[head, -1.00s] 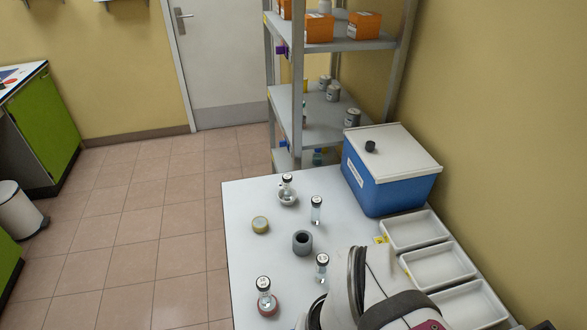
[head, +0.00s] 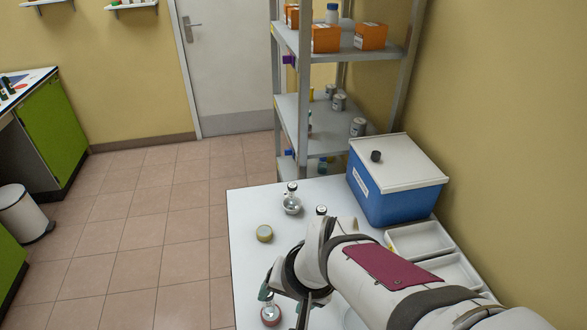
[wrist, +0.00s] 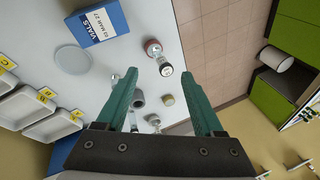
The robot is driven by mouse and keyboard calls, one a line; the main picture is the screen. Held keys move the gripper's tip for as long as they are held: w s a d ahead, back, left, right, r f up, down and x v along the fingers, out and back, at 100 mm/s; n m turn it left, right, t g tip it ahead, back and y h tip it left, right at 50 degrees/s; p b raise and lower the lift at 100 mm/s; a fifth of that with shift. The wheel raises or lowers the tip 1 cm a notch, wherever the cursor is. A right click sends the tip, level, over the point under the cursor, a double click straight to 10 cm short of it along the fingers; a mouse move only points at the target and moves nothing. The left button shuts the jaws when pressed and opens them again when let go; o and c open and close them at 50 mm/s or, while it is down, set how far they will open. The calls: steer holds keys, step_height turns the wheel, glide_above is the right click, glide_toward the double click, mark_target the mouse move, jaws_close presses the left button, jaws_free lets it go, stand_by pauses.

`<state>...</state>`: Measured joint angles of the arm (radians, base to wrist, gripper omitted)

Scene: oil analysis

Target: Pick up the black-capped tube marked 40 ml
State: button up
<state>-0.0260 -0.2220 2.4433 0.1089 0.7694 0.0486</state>
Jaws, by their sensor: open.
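Black-capped tubes with pale cap labels stand on the white table; I cannot read which is marked 40 ml. One tube (head: 268,299) stands in a reddish round holder at the table's near left; in the wrist view this tube (wrist: 165,67) lies between and just beyond the fingertips. Another tube (head: 292,190) is in a small metallic holder at the back. A third tube (head: 321,210) is mostly hidden behind my arm. My gripper (wrist: 162,76) is open and empty, with teal fingers; in the head view it is above the near-left part of the table, partly hidden by the wrist.
A grey cup (wrist: 138,99) and a yellowish round item (head: 265,233) stand on the table. A blue box with a white lid (head: 400,185) is at the back right, beside white trays (head: 418,240). A blue vials box (wrist: 98,22) and a round pale disc (wrist: 73,60) show in the wrist view.

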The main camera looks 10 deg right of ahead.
steer(key=w+f+t, duration=0.3)
steer(key=w, duration=0.7)
steer(key=m+t+h, duration=0.2)
steer(key=t+h, duration=0.3)
steer(key=h, duration=0.5)
glide_toward(321, 213)
steer(key=f+x, duration=0.1)
steer(key=x, duration=1)
steer(key=shift+w+d+f, duration=0.1)
steer(key=shift+w+f, duration=0.1)
steer(key=shift+w, duration=0.15)
jaws_close()
